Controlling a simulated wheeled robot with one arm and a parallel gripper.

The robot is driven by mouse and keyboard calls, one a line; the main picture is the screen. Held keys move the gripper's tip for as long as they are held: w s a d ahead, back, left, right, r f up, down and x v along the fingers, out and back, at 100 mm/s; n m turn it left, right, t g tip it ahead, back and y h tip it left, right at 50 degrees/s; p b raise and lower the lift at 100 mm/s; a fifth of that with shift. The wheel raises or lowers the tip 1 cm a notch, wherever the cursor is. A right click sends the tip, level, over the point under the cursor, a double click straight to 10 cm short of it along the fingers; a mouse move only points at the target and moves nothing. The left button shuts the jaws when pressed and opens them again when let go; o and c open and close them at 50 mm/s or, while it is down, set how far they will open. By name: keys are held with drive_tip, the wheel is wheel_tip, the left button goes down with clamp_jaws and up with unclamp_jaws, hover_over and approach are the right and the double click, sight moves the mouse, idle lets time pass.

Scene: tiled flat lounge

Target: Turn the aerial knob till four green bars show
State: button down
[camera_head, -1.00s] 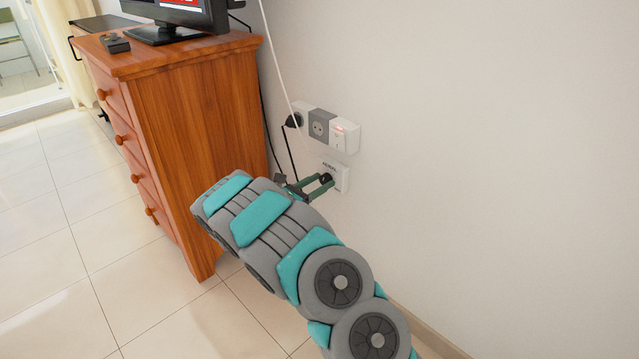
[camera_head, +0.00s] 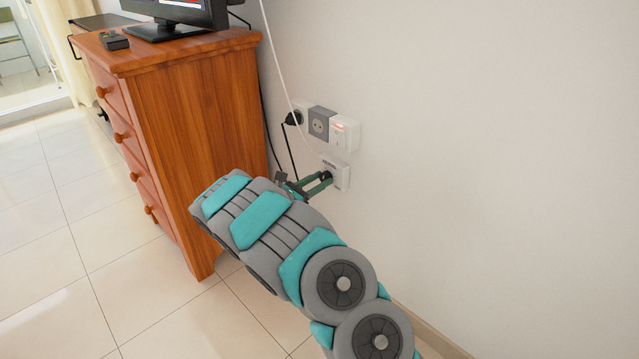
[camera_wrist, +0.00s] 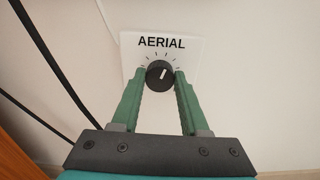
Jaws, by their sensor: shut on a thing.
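The aerial knob (camera_wrist: 159,75) is a round black dial with a white pointer line, on a white wall plate (camera_wrist: 192,50) marked AERIAL. In the wrist view its pointer stands nearly upright, tipped slightly right. My gripper (camera_wrist: 160,84) has its two green fingers on either side of the knob and is shut on it. In the head view my gripper (camera_head: 322,180) reaches the wall plate (camera_head: 341,176), and the fingers partly hide the knob. The monitor (camera_head: 187,8) on the dresser is cut off by the top edge; only a bit of red and white picture shows, and no green bars are visible.
A wooden dresser (camera_head: 200,110) stands left of my arm, close to the wall. Sockets and a switch (camera_head: 344,133) sit just above the aerial plate. A white cable (camera_head: 277,65) and black cables (camera_head: 289,150) hang beside them. The tiled floor (camera_head: 60,250) at left is clear.

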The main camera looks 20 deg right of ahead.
drive_tip(key=m+b, duration=0.2)
drive_tip(key=b, duration=0.1)
drive_tip(key=shift+f+m, duration=0.2)
drive_tip(key=shift+m, duration=0.2)
drive_tip(key=shift+r+m+b, duration=0.15)
drive_tip(key=shift+m+b, duration=0.9)
drive_tip(key=shift+m, duration=0.05)
drive_tip(key=shift+c, duration=2)
unclamp_jaws()
drive_tip(key=v, duration=0.8)
drive_tip(key=shift+p, duration=0.3)
